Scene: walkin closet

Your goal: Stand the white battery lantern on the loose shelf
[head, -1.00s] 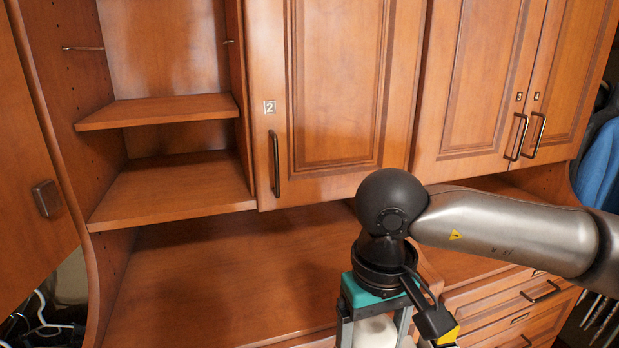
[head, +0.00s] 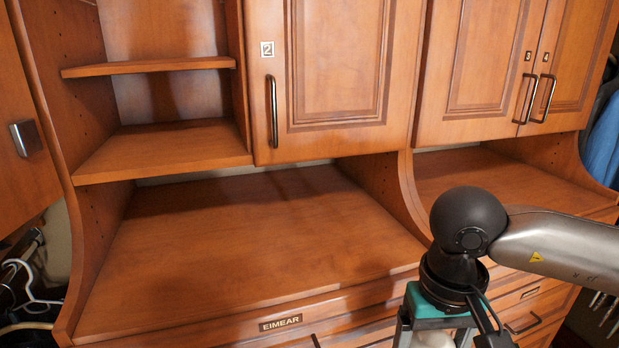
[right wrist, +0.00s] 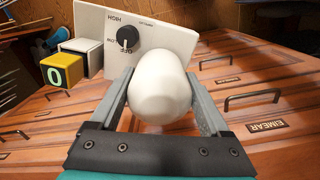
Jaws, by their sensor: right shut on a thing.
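My right gripper (head: 432,338) is shut on the white lantern (head: 436,341), low at the right in the head view, where the frame's bottom edge cuts it off. In the right wrist view, the lantern's rounded white body (right wrist: 163,93) sits between the two grey fingers. A white panel with a black dial (right wrist: 127,38) shows directly behind it; I cannot tell whether they are joined. The upper shelf board (head: 150,66), apparently the loose shelf, lies in the open bay at upper left, well away from the gripper. Its visible top is bare. My left gripper is out of view.
A fixed shelf (head: 165,150) lies below the board. The wide counter (head: 250,240) is clear. Cabinet door 2 (head: 345,75) is shut right of the bay; another door (head: 20,140) stands at far left. A yellow-and-black cube (right wrist: 62,72) shows in the wrist view.

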